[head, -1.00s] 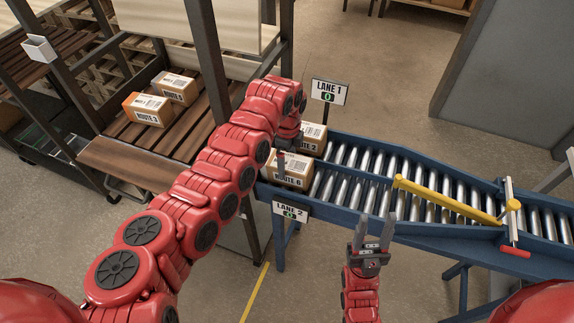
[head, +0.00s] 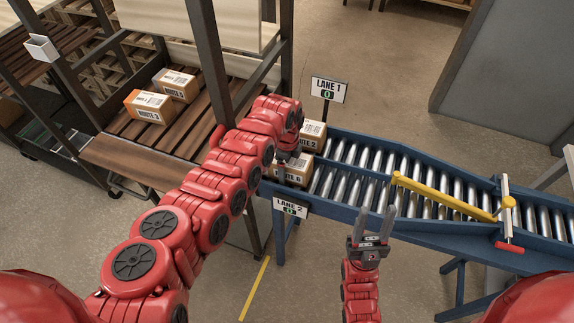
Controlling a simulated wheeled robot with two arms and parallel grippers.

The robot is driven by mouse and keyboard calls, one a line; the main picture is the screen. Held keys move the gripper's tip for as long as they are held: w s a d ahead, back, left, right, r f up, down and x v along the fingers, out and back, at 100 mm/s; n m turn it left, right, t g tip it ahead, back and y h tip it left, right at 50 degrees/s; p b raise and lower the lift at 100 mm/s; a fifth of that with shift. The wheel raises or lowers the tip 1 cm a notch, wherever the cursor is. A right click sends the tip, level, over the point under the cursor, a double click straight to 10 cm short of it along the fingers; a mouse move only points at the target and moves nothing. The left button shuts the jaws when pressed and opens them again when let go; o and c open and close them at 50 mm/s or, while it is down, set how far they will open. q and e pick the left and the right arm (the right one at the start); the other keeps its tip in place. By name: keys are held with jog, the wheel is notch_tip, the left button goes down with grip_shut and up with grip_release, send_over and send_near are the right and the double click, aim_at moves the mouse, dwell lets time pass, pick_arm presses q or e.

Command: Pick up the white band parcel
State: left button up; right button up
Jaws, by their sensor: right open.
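Two cardboard parcels sit at the left end of the roller conveyor, one marked ROUTE 2 (head: 314,136) at the back and one marked ROUTE 6 (head: 299,173) in front. Both have pale labels on top; I cannot tell clearly which has a white band, and my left arm partly covers them. My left gripper (head: 285,166) points down at the left side of the ROUTE 6 parcel. Its jaws are mostly hidden, so its opening and any contact are unclear. My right gripper (head: 376,226) is open and empty, in front of the conveyor.
Parcels marked ROUTE 3 (head: 150,107) and ROUTE 5 (head: 177,85) stand on a slatted wooden shelf (head: 195,126) at left. The blue conveyor (head: 345,216) carries LANE 1 (head: 328,90) and LANE 2 (head: 290,207) signs. A yellow bar (head: 445,198) crosses its rollers. Dark shelf posts stand behind my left arm.

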pick_arm(q)
jog(key=c, duration=0.7)
